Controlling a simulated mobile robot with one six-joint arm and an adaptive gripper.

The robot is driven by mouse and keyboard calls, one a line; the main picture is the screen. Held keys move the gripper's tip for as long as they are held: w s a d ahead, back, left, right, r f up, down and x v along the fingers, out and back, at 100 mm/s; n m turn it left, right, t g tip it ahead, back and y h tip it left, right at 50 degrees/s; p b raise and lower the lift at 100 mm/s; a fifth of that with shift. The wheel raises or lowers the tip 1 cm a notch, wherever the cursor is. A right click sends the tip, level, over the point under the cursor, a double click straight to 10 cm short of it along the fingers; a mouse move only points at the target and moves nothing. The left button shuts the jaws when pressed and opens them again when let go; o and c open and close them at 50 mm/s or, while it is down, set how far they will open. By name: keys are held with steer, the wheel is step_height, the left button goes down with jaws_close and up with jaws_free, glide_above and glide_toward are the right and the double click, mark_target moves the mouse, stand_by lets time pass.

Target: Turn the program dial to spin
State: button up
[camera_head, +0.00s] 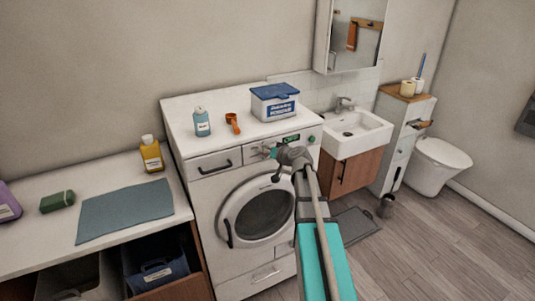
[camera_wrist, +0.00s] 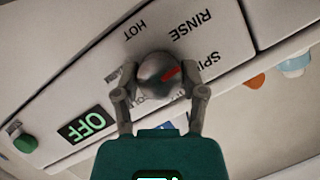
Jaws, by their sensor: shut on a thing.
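The program dial (camera_wrist: 158,76) is a round grey metal knob with a red pointer mark on the washing machine's (camera_head: 207,210) front panel. In the wrist view the red mark points right and slightly up, towards the partly covered SPIN label (camera_wrist: 207,63). RINSE (camera_wrist: 191,25) and HOT (camera_wrist: 135,30) are printed around the knob; other lettering is partly hidden. My gripper (camera_wrist: 160,82) is shut on the dial, one finger on each side. In the head view my gripper (camera_head: 272,153) is at the panel and hides the dial.
The panel's display (camera_wrist: 86,126) reads OFF, with a green button (camera_wrist: 25,143) beside it. On the machine's top stand a blue bottle (camera_head: 202,122), an orange scoop (camera_head: 232,122) and a powder box (camera_head: 274,103). The round door (camera_head: 262,210) is below the panel.

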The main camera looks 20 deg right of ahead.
steer(key=m+y+b, duration=0.2)
steer(key=m, duration=0.1)
steer(key=shift+f, duration=0.2)
steer(key=shift+m+t+y+b, duration=0.4)
steer(key=shift+m+t+b, duration=0.1)
steer(key=shift+m, duration=0.5)
steer(key=shift+r, duration=0.1)
steer(key=o, duration=1.1)
steer(key=shift+o, duration=0.2)
